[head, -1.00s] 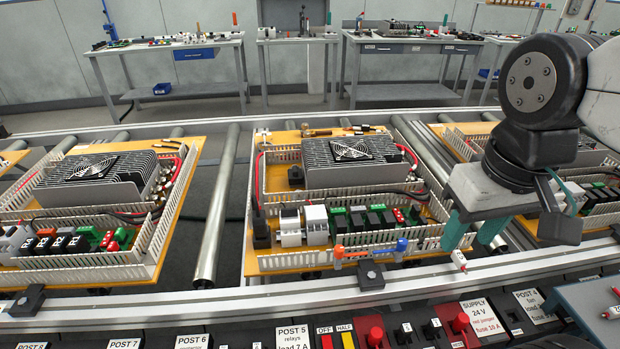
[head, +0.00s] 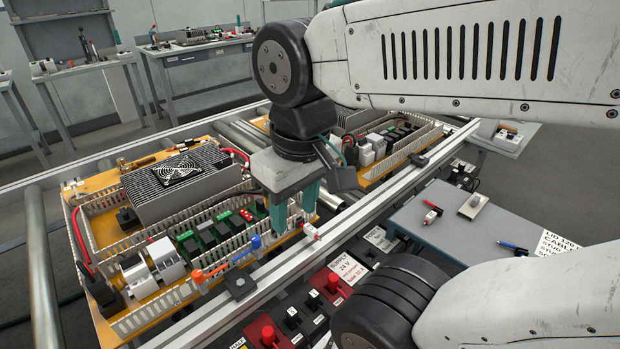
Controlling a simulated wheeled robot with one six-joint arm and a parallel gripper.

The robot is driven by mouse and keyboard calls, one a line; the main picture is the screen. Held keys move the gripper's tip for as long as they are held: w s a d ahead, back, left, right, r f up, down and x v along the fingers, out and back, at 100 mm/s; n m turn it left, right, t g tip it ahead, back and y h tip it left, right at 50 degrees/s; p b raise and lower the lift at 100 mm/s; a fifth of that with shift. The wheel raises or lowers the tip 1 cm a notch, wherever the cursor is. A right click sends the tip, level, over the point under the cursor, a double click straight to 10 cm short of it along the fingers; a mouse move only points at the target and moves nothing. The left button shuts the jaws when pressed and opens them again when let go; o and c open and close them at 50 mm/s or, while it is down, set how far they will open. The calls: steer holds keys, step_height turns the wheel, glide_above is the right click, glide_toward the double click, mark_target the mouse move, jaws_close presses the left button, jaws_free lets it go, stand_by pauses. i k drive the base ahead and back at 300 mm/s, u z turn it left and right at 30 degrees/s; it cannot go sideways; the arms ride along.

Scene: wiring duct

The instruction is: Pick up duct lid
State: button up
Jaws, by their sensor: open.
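I cannot make out a separate duct lid in the head view. The white slotted wiring duct (head: 97,220) runs around the devices on the nearest orange panel (head: 84,188), and its near sections are open on top. My gripper (head: 295,208) points down with its two teal fingers apart and nothing visible between them. It is above the right end of this panel, near the front rail. My arm crosses the upper right of the view and hides part of the panel behind.
A metal rail (head: 270,272) and a control console with red buttons (head: 313,299) lie in front. Workbenches stand behind.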

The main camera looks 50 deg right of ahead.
mark_target(477, 202)
steer(key=k, duration=1)
steer(key=u, duration=1)
steer(key=i, duration=0.95)
steer(key=z, duration=3.35)
steer(key=i, duration=0.5)
steer(key=u, duration=0.05)
